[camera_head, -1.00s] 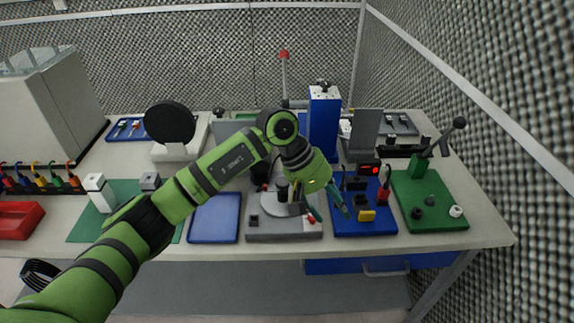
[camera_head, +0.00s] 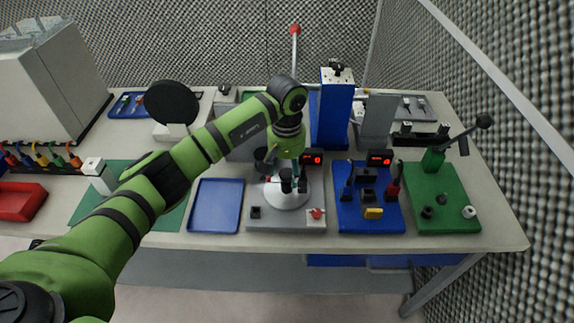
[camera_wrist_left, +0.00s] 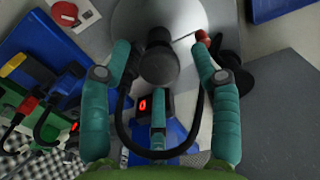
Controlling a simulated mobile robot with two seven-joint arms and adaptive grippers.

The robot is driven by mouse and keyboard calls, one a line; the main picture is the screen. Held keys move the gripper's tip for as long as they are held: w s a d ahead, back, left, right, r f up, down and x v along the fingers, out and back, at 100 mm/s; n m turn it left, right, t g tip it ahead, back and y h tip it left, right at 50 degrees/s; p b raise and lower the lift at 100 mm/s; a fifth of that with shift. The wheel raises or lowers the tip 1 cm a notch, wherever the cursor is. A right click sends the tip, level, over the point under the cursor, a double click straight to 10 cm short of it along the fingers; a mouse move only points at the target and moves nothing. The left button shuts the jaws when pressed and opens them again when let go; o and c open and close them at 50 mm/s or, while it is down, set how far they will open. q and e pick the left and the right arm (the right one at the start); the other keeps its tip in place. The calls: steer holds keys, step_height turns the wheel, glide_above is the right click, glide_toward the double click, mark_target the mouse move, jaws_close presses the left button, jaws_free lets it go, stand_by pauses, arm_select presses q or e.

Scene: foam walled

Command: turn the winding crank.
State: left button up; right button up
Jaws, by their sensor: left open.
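A grey base plate (camera_head: 285,224) on the bench carries a round pale disc (camera_head: 290,201). A black cylindrical knob (camera_head: 286,174) stands up over the disc; I take this to be the winding crank. My left gripper (camera_head: 285,182) points down over the disc, open, with its teal fingers on either side of the knob. In the left wrist view the knob (camera_wrist_left: 160,60) lies between the two spread fingers, with gaps on both sides. A small red-ended part (camera_wrist_left: 202,36) is close to the right fingertip there; whether they touch I cannot tell. My right gripper is not in view.
A blue tray (camera_head: 216,206) lies left of the base. A blue board (camera_head: 352,222) with cables and a green board (camera_head: 452,218) with a lever lie to the right. A tall blue column (camera_head: 332,118) and red-digit displays (camera_head: 380,159) stand behind. The bench's front strip is clear.

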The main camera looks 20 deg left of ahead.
arm_select(q)
steer(key=c, duration=1)
steer(key=shift+c, duration=0.8)
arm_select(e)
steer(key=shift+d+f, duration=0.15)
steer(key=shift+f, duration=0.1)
